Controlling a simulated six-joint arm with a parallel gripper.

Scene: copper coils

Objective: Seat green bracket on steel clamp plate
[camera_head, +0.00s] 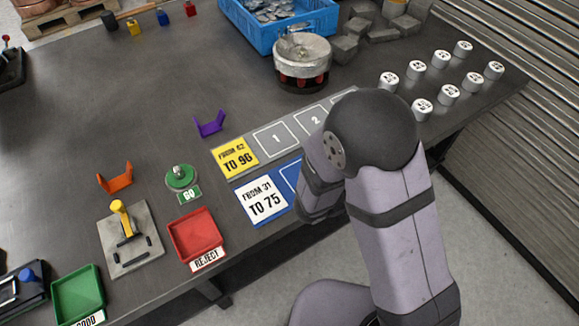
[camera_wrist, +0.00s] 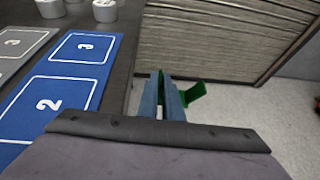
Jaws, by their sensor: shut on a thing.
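The green bracket (camera_wrist: 193,94) shows in the wrist view, partly hidden by the fingers. My gripper (camera_wrist: 167,84) is shut on it and holds it beyond the table's edge, above the floor. In the head view my arm hides the gripper and the bracket. The steel clamp plate (camera_head: 117,261) lies on the table at the lower left, with a yellow-handled toggle clamp (camera_head: 121,215) on it. No bracket shows on the plate. My gripper is far to the right of it.
An orange bracket (camera_head: 115,178) lies behind the plate and a purple one (camera_head: 209,124) farther back. A red reject tray (camera_head: 193,236), a green button (camera_head: 180,177) and a green tray (camera_head: 78,293) are near the plate. Several white cylinders (camera_head: 440,59) stand at right.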

